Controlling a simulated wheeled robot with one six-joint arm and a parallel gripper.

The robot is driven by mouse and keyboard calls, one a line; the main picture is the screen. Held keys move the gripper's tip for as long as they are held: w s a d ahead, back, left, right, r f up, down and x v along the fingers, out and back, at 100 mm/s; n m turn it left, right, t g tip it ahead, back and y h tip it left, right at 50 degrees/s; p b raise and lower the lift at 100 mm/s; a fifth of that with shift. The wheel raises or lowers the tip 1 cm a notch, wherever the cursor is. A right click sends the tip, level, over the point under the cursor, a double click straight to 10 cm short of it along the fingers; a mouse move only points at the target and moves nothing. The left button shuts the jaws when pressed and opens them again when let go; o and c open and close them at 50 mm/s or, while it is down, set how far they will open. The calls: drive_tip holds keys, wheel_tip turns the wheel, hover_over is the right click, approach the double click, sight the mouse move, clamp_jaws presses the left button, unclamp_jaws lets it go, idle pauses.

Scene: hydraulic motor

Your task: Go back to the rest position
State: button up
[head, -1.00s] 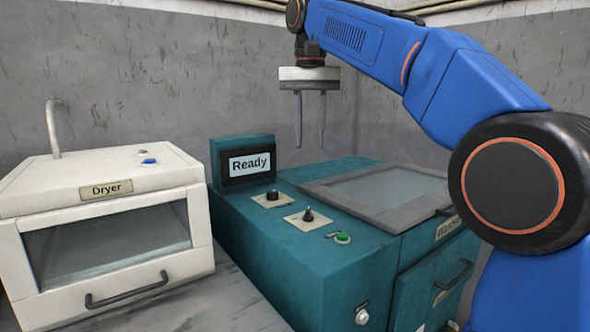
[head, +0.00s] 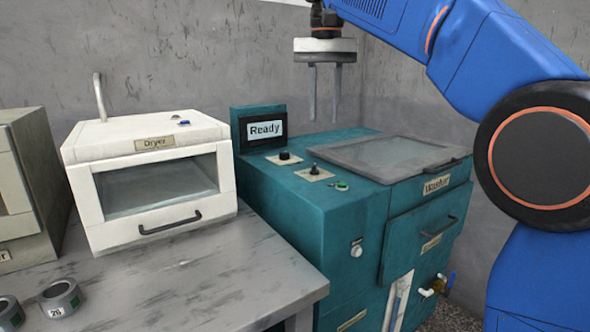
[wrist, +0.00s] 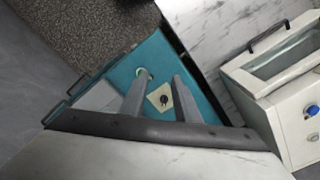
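My gripper (head: 324,92) hangs pointing down at the top of the head view, in front of the grey wall and above the back of the teal washer (head: 318,215). Its two fingers are apart with nothing between them. In the wrist view my gripper (wrist: 160,95) shows its two fingers spread over the washer's teal top (wrist: 148,60), with a knob and a green button below them. The washer's screen (head: 264,130) reads "Ready". Its lid (head: 390,158) is down.
The white dryer (head: 150,180) stands left of the washer on a grey table (head: 200,275), its front closed. A beige machine (head: 35,185) is at the far left. Grey labelled rings (head: 60,297) lie at the table's front left. Grey walls stand behind.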

drive_tip(key=s+d+f+n+t, duration=0.1)
drive_tip(key=s+d+f+t, duration=0.1)
drive_tip(key=s+d+f, duration=1.2)
drive_tip(key=s+d+f+t, duration=0.1)
drive_tip(key=s+d+f, duration=0.1)
drive_tip(key=s+f, duration=0.3)
drive_tip(key=s+d+f+n, duration=0.1)
drive_tip(key=s+d+f, duration=0.2)
drive_tip(key=f, duration=0.8)
drive_tip(key=s+d+f+t, duration=0.1)
drive_tip(key=s+d+f, duration=0.2)
drive_tip(key=s+f, duration=0.3)
drive_tip(key=shift+s+d+f+t, duration=0.25)
drive_tip(key=shift+s+f+t, duration=0.05)
drive_tip(key=shift+f, duration=0.65)
